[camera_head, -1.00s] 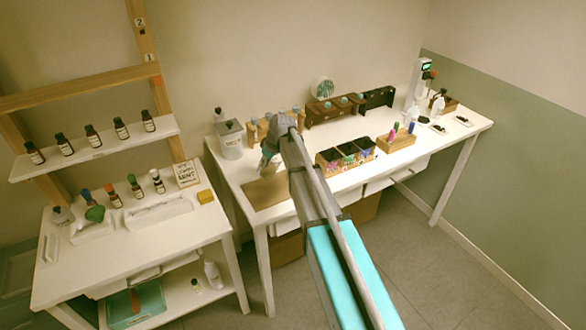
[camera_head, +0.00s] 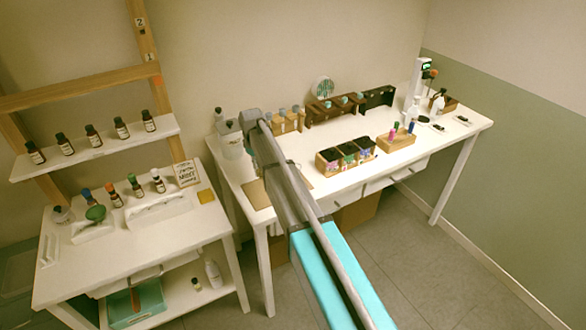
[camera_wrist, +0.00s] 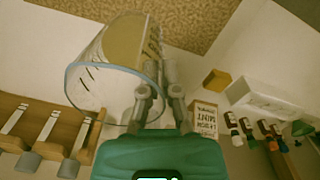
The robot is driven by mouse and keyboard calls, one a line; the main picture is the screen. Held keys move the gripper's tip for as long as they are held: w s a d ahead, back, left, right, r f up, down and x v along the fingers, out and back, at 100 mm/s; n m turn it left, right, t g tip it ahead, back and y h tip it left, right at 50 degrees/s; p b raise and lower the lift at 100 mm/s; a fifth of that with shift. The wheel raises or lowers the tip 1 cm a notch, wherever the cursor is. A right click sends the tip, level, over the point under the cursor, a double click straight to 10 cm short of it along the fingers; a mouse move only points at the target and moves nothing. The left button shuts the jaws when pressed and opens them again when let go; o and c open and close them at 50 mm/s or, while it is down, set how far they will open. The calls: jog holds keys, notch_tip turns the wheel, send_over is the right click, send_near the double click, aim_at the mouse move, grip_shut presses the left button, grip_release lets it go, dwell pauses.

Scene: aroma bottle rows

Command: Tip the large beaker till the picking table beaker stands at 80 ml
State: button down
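A large clear beaker with a bluish rim and dark graduation marks (camera_wrist: 88,72) fills the upper left of the wrist view. Its mouth faces my camera and tan colour shows through it; I cannot tell whether that is liquid or the surface behind. My gripper (camera_wrist: 165,68) has its fingers at the beaker's right side; whether they touch or clasp its wall is unclear. In the head view my arm hides the fingers. A clear vessel (camera_head: 232,148) stands at the picking table's left end, partly behind my arm. No second beaker or level is readable.
The left table (camera_head: 130,255) holds several bottles, a green funnel (camera_head: 96,213) and a mint sign (camera_head: 186,173).

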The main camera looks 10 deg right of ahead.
jog(key=w+a+r+p, duration=0.2)
jog(key=a+r+p, duration=0.2)
jog(key=r+p, duration=0.1)
jog(key=shift+w+a, duration=0.15)
jog(key=shift+a, duration=0.05)
dwell(0.5)
dwell(0.5)
